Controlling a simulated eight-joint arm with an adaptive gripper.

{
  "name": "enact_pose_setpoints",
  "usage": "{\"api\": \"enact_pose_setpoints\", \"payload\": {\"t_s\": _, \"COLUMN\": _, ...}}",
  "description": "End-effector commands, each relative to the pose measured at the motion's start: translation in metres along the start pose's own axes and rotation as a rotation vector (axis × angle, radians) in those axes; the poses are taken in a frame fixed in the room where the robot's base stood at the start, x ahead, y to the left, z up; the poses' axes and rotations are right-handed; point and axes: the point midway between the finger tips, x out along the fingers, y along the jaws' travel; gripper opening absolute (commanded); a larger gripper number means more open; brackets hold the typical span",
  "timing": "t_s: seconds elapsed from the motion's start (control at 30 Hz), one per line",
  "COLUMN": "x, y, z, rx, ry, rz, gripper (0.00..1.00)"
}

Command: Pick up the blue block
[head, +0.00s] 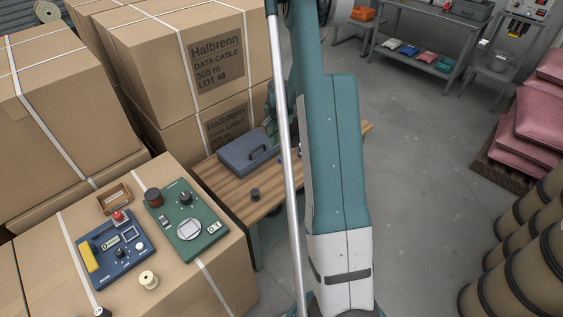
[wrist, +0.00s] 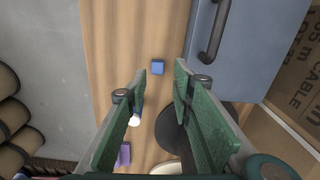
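The small blue block (wrist: 157,67) lies on the wooden table (wrist: 115,40) in the wrist view, left of a blue-grey case. My gripper (wrist: 160,74) is open, its two green-padded fingers spread wide with nothing held between them. In the picture the block appears between the fingertips, near their far ends. It looks apart from both fingers; how far below them it lies I cannot tell. In the head view my arm covers part of the table (head: 217,180), and I cannot make out the block there.
The blue-grey case (wrist: 228,45) with a dark handle lies close right of the block. Nearer are a purple block (wrist: 123,155), a white-ended item (wrist: 135,121) and a dark round object (wrist: 170,130). A small dark cylinder (head: 255,195) stands on the table. Cardboard boxes (head: 190,50) rise behind.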

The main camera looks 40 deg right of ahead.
Motion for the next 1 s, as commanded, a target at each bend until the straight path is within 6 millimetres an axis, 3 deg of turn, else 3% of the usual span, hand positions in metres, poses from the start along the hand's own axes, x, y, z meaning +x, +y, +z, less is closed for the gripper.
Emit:
{"api": "enact_pose_setpoints", "payload": {"t_s": 0.2, "x": 0.022, "y": 0.005, "z": -0.012, "rx": 0.038, "ry": -0.009, "rz": 0.012, "gripper": 0.24}}
{"api": "enact_pose_setpoints", "payload": {"t_s": 0.63, "x": 0.026, "y": 0.006, "z": -0.013, "rx": 0.042, "ry": -0.011, "rz": 0.013, "gripper": 0.24}}
{"api": "enact_pose_setpoints", "payload": {"t_s": 1.0, "x": 0.05, "y": 0.006, "z": -0.013, "rx": 0.042, "ry": -0.01, "rz": 0.013, "gripper": 0.24}}
